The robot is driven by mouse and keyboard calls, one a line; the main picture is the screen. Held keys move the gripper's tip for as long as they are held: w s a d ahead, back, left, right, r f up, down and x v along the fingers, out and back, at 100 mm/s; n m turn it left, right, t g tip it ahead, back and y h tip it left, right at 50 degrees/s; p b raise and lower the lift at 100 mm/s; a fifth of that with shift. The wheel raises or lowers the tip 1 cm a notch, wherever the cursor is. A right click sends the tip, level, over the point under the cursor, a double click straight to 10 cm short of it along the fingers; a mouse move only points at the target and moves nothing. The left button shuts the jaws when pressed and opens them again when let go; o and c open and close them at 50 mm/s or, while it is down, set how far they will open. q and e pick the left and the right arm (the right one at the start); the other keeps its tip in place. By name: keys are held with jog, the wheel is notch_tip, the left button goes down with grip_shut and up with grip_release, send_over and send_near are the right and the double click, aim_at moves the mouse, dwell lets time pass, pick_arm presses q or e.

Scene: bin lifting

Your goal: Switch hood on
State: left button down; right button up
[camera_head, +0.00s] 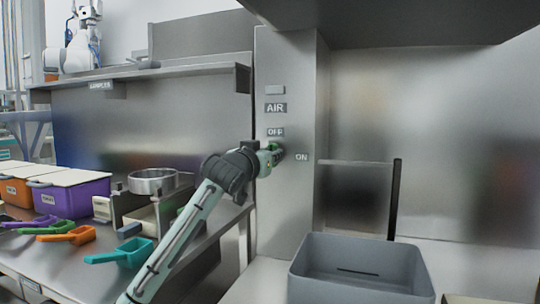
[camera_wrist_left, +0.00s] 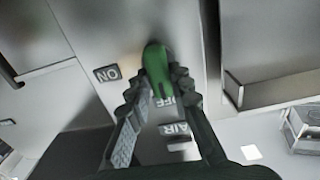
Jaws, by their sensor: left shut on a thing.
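The hood's grey metal panel (camera_head: 285,80) has an AIR label (camera_head: 276,107), an OFF label (camera_head: 275,132) and an ON label (camera_head: 301,156). My left gripper (camera_head: 274,152) is at the panel below the OFF label. In the left wrist view, my left gripper (camera_wrist_left: 157,90) is shut on a green switch knob (camera_wrist_left: 157,68), with one finger on each side. The knob's long side runs toward the OFF label (camera_wrist_left: 164,101), which it partly hides. The ON label (camera_wrist_left: 106,73) lies off to the left there. My right gripper is not in view.
A grey bin (camera_head: 360,286) stands at the lower right, with a dark upright post (camera_head: 394,200) behind it. The left bench holds purple (camera_head: 72,200) and orange containers, coloured scoops (camera_head: 122,255) and a round metal sieve (camera_head: 152,181). A hood overhang (camera_head: 400,22) is above.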

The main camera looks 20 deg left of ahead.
pick_arm(q)
jog(key=shift+d+f+m, duration=0.15)
jog(key=shift+m, duration=2.75)
jog(key=shift+d+f+m, duration=0.2)
jog(key=shift+m, duration=2.7)
jog(key=shift+d+f+m, duration=0.15)
jog(key=shift+m, duration=2.75)
jog(key=c, duration=1.4)
grip_release()
jog(key=shift+o, duration=0.2)
